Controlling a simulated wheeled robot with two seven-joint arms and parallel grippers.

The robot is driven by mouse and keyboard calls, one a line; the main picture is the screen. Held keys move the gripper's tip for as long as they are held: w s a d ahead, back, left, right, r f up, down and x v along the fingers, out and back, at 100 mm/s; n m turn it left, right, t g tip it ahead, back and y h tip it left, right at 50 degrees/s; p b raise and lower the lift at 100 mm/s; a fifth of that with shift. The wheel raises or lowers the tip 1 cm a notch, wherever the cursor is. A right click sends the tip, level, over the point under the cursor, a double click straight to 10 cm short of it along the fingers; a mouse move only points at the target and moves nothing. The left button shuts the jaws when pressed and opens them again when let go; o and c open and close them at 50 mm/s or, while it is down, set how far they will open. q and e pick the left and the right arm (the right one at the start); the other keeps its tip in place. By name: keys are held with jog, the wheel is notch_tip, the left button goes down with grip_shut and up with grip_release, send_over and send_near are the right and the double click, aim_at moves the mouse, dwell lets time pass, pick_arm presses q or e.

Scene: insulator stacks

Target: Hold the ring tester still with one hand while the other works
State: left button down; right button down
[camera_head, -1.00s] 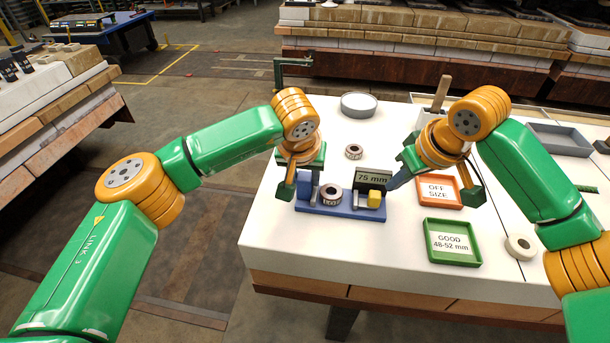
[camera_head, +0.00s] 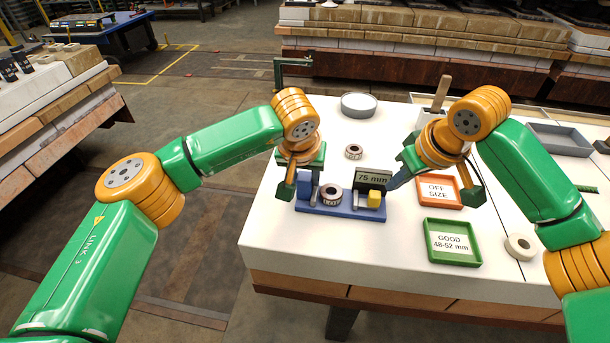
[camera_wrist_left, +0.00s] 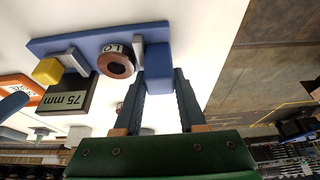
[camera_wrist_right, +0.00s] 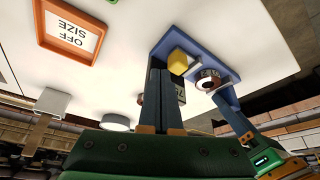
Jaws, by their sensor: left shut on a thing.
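The ring tester has a blue base (camera_head: 345,212) with a blue upright block (camera_wrist_left: 158,62) at one end, grey jaws, a yellow block (camera_head: 374,199) and a dark display (camera_head: 372,179) reading "75 mm". A ring (camera_head: 331,195) with a dark centre sits on the base beside a grey jaw; its label is partly hidden. My left gripper (camera_wrist_left: 160,88) is shut on the blue upright block, one finger on each side. My right gripper (camera_wrist_right: 164,72) has its fingers together, empty, with the tips close to the yellow block (camera_wrist_right: 178,61); I cannot tell whether they touch.
Another ring (camera_head: 353,152) lies behind the tester. An orange "OFF SIZE" tray (camera_head: 458,202) and a green "GOOD 48-52 mm" tray (camera_head: 429,257) stand to the right. A pale ring (camera_head: 520,247) lies further right. A round grey dish (camera_head: 359,106) is at the back. The front-left table is clear.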

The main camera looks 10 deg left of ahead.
aim_at(379, 197)
dwell(0.3)
jog(key=shift+f, duration=2.6)
jog(key=shift+a, duration=1.5)
jog(key=shift+d, duration=0.1)
